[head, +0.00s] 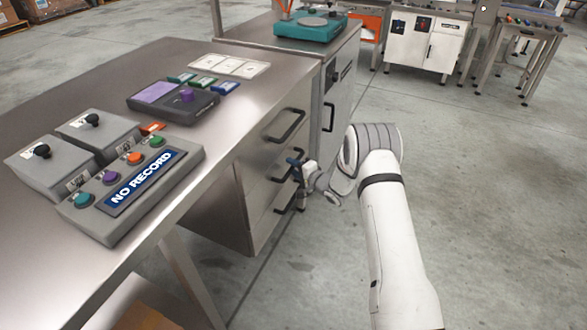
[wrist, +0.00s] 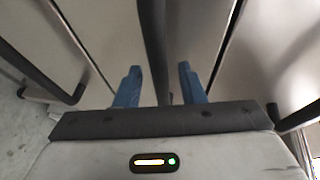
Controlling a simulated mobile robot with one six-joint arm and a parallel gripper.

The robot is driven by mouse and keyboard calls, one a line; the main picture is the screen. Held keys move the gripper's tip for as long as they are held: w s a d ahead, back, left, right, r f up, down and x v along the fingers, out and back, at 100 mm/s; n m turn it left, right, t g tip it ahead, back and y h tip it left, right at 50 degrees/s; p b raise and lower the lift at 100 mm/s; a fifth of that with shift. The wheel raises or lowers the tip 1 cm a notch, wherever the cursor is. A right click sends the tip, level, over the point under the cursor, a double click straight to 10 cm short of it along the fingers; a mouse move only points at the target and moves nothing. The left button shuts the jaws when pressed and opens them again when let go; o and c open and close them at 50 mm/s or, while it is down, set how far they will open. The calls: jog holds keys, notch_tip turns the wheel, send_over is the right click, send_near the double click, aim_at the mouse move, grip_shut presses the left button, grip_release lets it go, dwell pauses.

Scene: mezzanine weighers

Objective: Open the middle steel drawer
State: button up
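The middle steel drawer (head: 262,191) is in the drawer unit under the bench, between an upper and a lower drawer. Its front looks flush with the others. Its dark bar handle (wrist: 155,45) runs between my fingers in the wrist view. My gripper (head: 295,162) is at that handle in the head view and hides much of it. In the wrist view my gripper (wrist: 160,88) is open, with one blue finger on each side of the bar. Gaps show between the bar and both fingers.
The top drawer's handle (head: 286,126) is above my gripper and the bottom drawer's handle (head: 290,198) below. A cabinet (head: 340,88) stands beside the drawers. A control box marked NO RECORD (head: 130,190) sits on the bench. The floor (head: 480,200) to the right is clear.

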jog(key=shift+w+a, duration=0.2)
jog(key=shift+a, duration=0.05)
grip_shut()
dwell(0.5)
